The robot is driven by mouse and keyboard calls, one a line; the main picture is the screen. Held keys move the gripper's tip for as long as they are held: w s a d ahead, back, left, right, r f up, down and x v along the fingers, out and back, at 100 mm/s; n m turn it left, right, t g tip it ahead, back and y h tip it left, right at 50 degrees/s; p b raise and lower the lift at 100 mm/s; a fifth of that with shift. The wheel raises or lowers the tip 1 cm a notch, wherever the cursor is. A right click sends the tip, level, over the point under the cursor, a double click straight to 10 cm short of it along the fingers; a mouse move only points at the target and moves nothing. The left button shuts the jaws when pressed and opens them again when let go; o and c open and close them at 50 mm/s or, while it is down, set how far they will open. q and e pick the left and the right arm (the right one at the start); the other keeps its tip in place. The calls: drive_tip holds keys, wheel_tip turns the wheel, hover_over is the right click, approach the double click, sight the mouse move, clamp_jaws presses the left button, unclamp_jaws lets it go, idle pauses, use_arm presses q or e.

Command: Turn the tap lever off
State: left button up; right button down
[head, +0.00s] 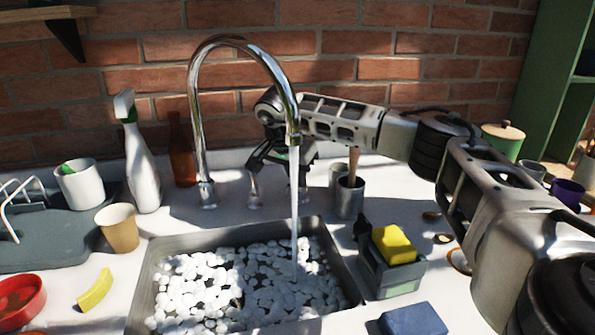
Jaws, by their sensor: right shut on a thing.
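The chrome tap (197,110) arches over the sink, and a stream of water (295,215) runs from its spout into the basin. The tap lever (254,190) stands on the counter just right of the tap's base; its upper part is hidden by my gripper. My right gripper (265,166) reaches in from the right behind the spout, points down and is shut on the lever's top. The spout and water partly cover this gripper. My left gripper is not in view.
The sink (350,283) holds white foam or pebble-like lumps. A spray bottle (142,165), brown bottle (182,150) and paper cup (119,230) stand left. Metal cups (349,198) and a caddy with a yellow sponge (394,244) stand right. The brick wall is close behind.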

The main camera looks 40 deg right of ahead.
drive_tip(key=m+p, duration=0.1)
drive_tip(key=m+g+p, duration=0.1)
drive_tip(key=shift+w+r+m, duration=0.15)
drive_tip(key=shift+m, duration=0.15)
drive_tip(key=m+p, duration=0.1)
drive_tip(key=m+g+p, duration=0.1)
drive_tip(key=shift+w+m, duration=0.2)
drive_tip(key=shift+m, duration=0.1)
drive_tip(key=m, duration=0.1)
drive_tip(key=m+g+p, duration=0.1)
drive_tip(key=shift+w+f+m, duration=0.15)
drive_tip(key=shift+f+m, duration=0.1)
drive_tip(key=shift+m, duration=0.05)
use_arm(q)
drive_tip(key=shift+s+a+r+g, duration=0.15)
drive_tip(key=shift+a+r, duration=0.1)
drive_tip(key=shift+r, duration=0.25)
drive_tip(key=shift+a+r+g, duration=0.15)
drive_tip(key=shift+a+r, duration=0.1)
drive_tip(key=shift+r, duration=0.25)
use_arm(e)
drive_tip(key=shift+d+m, duration=0.1)
drive_tip(key=shift+m, duration=0.4)
drive_tip(key=shift+w, duration=0.1)
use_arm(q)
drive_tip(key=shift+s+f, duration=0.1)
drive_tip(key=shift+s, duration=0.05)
